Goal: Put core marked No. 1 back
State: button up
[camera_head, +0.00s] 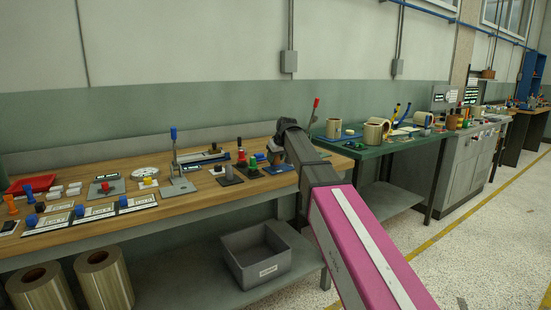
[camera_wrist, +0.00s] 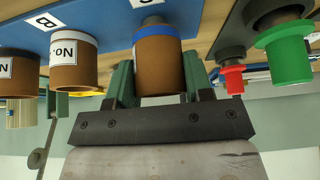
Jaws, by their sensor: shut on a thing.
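In the wrist view, which looks upside down, my gripper (camera_wrist: 160,78) has its green fingers on both sides of a brown core with a blue band (camera_wrist: 157,62). No number shows on the side of this core facing the camera. The core is against or close to a peg on a blue board (camera_wrist: 95,18) that bears a letter B. Beside it, to the left, is a brown core with a "No." label (camera_wrist: 72,65), its number cut off. Another labelled brown core (camera_wrist: 15,72) is at the left edge. In the head view my gripper (camera_head: 275,152) is over the bench's right end.
A green knob (camera_wrist: 288,52) and a red knob (camera_wrist: 233,78) stand close to the right of my gripper. The wooden bench (camera_head: 120,185) holds several fixtures at left. A green table (camera_head: 370,150) with rolls adjoins at right. A grey bin (camera_head: 257,270) sits on the shelf below.

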jog(key=shift+f, duration=0.6)
jog(key=o, duration=1)
jog(key=shift+r, duration=0.15)
jog(key=shift+r, duration=0.3)
jog(key=v, duration=1.2)
jog(key=shift+r, duration=0.2)
